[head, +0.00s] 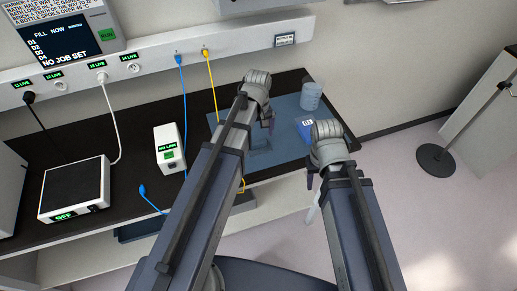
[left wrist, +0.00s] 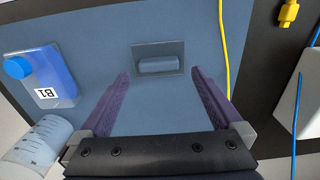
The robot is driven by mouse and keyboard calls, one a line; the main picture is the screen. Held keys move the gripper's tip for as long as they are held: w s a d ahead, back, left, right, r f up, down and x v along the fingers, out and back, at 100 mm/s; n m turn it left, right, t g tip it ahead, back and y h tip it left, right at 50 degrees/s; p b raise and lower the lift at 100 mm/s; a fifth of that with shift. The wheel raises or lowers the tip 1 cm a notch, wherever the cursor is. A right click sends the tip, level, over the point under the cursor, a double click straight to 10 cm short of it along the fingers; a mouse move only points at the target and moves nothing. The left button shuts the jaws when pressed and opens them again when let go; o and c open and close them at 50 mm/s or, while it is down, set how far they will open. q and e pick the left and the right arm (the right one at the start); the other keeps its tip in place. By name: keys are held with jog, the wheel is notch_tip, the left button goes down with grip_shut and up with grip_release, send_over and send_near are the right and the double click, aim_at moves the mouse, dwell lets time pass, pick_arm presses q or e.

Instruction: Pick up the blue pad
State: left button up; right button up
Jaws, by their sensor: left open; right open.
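A small flat blue-grey pad (left wrist: 143,68) with a raised bar on top lies on a larger blue mat (left wrist: 105,35). In the head view the pad (head: 260,146) shows partly, just below my left gripper (head: 264,118). My left gripper also shows in the left wrist view (left wrist: 161,77); its fingers are open, with the pad just beyond and between the tips. Nothing is between its jaws. My right gripper (head: 328,178) is open and empty, in front of the dark bench's (head: 225,178) edge.
Left of the mat are a white box (head: 168,148), a yellow cable (head: 213,85) and a blue cable (head: 183,100).

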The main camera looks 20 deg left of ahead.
aim_at(259, 142)
pick_arm(q)
jog(key=shift+w+f+b, duration=0.2)
jog(key=shift+f+b, duration=2.45)
jog(key=shift+b, duration=0.05)
jog(key=shift+r, duration=0.1)
jog(key=shift+c, duration=0.2)
jog(key=c, duration=1.3)
notch_tip(259, 142, up, 10)
jog(key=p, duration=1)
